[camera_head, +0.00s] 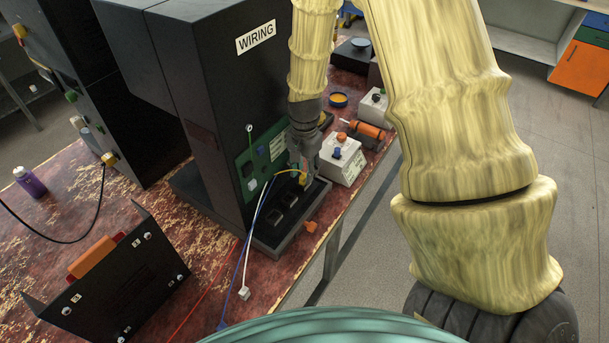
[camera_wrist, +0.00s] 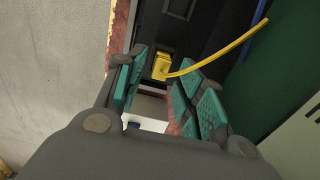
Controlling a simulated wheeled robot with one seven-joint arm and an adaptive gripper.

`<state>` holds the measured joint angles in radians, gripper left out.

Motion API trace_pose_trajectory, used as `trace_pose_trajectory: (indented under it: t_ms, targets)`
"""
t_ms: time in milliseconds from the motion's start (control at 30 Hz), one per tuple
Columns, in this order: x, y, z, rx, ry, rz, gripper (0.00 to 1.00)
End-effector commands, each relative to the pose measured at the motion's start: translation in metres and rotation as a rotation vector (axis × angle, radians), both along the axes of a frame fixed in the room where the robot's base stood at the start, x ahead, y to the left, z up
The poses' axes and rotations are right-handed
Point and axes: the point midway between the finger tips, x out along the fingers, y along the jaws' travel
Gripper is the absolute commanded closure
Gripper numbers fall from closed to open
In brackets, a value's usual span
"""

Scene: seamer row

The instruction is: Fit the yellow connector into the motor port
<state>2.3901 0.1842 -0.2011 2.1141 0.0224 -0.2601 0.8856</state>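The yellow connector (camera_wrist: 161,67) shows in the wrist view, with its yellow wire (camera_wrist: 225,58) curving off to the right. It is at the black port block, between and just beyond my fingertips. I cannot tell whether it is seated in a port or only above one. My gripper (camera_wrist: 161,78) is open, with gaps between its green pads and the connector. In the head view my gripper (camera_head: 303,165) points down over the far end of the port block (camera_head: 262,240). The yellow wire (camera_head: 287,172) shows there too; the connector is mostly hidden. A dark rectangular port (camera_wrist: 181,32) lies beyond the connector.
The tall black WIRING cabinet (camera_head: 225,90) stands close left of my gripper, with a green board (camera_head: 262,155) on it. White button boxes (camera_head: 342,160) stand right. White and blue wires cross the block's front; a loose white connector (camera_head: 244,293) lies on the table.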

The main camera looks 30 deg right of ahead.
Motion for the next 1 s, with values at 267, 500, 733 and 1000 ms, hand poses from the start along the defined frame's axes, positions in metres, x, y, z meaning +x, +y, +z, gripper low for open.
trace_pose_trajectory:
  t_ms: [267,500,733,1000]
  targets:
    - [0.001,0.000,0.035,-0.002,-0.004,0.001,0.63]
    - [0.002,0.000,0.066,-0.003,-0.004,0.001,0.63]
    - [0.001,0.000,0.090,-0.001,-0.004,0.001,0.63]
    - [0.001,0.000,0.100,-0.001,-0.003,0.001,0.63]
